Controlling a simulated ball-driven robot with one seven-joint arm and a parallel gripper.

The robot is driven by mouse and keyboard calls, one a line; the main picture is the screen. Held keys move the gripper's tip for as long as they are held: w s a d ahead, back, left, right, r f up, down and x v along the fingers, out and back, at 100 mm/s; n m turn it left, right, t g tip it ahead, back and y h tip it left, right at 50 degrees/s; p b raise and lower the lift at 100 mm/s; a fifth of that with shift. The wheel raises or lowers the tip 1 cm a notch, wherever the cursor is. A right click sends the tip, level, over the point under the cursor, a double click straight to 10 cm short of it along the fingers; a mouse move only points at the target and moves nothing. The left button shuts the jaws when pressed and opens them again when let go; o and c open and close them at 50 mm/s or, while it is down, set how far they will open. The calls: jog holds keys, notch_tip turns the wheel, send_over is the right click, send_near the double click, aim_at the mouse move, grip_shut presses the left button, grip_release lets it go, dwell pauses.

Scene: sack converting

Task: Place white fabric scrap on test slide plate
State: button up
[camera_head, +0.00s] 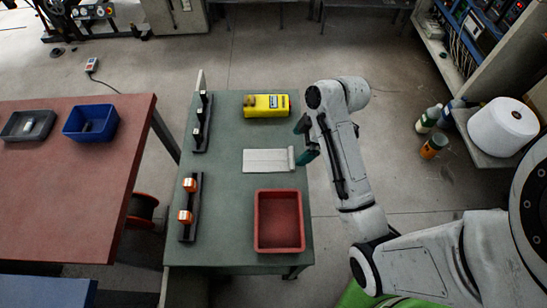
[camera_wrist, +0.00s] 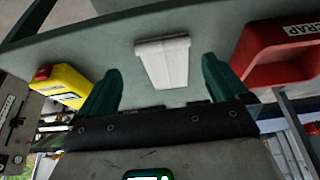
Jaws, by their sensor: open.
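A flat pale rectangular plate (camera_head: 266,161) lies on the green table, with a raised white bar across its right end. It looks like the test slide plate, and it also shows between my fingers in the wrist view (camera_wrist: 167,68). I cannot make out a separate white fabric scrap in either view. My gripper (camera_head: 304,141) is at the table's right edge, just right of the plate. In the wrist view my gripper (camera_wrist: 160,82) has its two green fingers wide apart, with nothing between them.
A yellow device (camera_head: 266,105) stands behind the plate. A red bin (camera_head: 258,219), labelled SCRAP in the wrist view, is in front of it. Two dark racks (camera_head: 202,122) (camera_head: 185,232) line the table's left side. Bare table surrounds the plate.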

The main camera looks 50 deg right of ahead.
aim_at(291, 157)
jog(key=shift+s+p+x, duration=0.1)
jog(key=shift+p+x, duration=0.15)
jog(key=shift+x, duration=1.2)
jog(key=shift+s+p+x, duration=0.15)
jog(key=shift+p+x, duration=0.1)
jog(key=shift+x, duration=1.25)
jog(key=shift+a, duration=0.15)
jog(key=shift+c, duration=0.3)
jog(key=c, duration=0.9)
jog(key=shift+o, duration=0.2)
